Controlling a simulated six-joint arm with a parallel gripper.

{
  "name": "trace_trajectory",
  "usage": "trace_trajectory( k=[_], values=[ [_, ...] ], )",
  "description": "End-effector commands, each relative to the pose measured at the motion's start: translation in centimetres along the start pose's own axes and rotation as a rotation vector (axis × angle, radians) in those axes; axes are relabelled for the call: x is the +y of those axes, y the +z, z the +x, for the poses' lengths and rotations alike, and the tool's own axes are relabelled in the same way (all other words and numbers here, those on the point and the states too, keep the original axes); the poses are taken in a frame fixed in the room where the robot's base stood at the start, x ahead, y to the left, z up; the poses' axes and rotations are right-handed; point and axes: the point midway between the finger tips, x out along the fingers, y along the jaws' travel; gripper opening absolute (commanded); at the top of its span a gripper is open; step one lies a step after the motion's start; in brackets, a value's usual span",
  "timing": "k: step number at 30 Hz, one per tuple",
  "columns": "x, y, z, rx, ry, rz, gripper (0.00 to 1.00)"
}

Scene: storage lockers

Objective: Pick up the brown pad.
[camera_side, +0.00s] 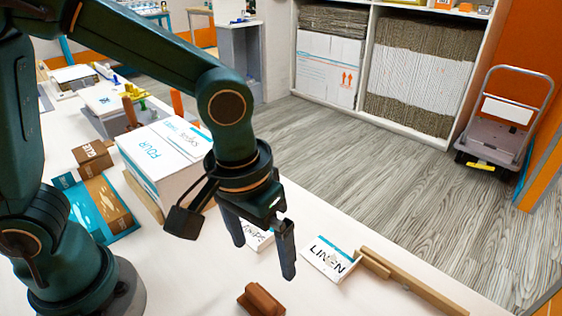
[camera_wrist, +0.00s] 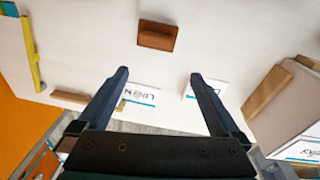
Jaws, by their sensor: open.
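The brown pad (camera_side: 260,300) is a small reddish-brown block lying on the white table, at the bottom edge of the side view. In the wrist view the brown pad (camera_wrist: 157,36) is at the top centre, beyond the fingertips and between their lines. My gripper (camera_side: 262,262) is open and empty above the table, apart from the pad. In the wrist view my gripper (camera_wrist: 158,74) shows both fingers spread wide with nothing between the tips but table and cards. The whole pad is visible in the wrist view.
Another white card (camera_side: 259,239) is partly hidden behind my gripper. Table around the pad is clear.

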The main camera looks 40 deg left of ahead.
Motion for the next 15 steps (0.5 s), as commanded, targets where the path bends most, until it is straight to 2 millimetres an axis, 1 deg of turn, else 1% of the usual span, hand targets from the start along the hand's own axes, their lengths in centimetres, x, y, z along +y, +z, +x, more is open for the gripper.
trace_trajectory(
  k=[1, 3, 7, 11, 15],
  values=[
    [0.5, 0.7, 1.0, -0.031, -0.018, 0.031, 1.00],
    [1.0, 1.4, 2.0, -0.061, -0.035, 0.063, 1.00],
    [1.2, 2.5, 3.0, -0.096, -0.058, 0.098, 1.00],
    [1.2, 2.8, 4.1, -0.100, -0.061, 0.105, 1.00],
    [1.0, 3.0, 5.9, -0.100, -0.061, 0.104, 1.00]
  ],
)
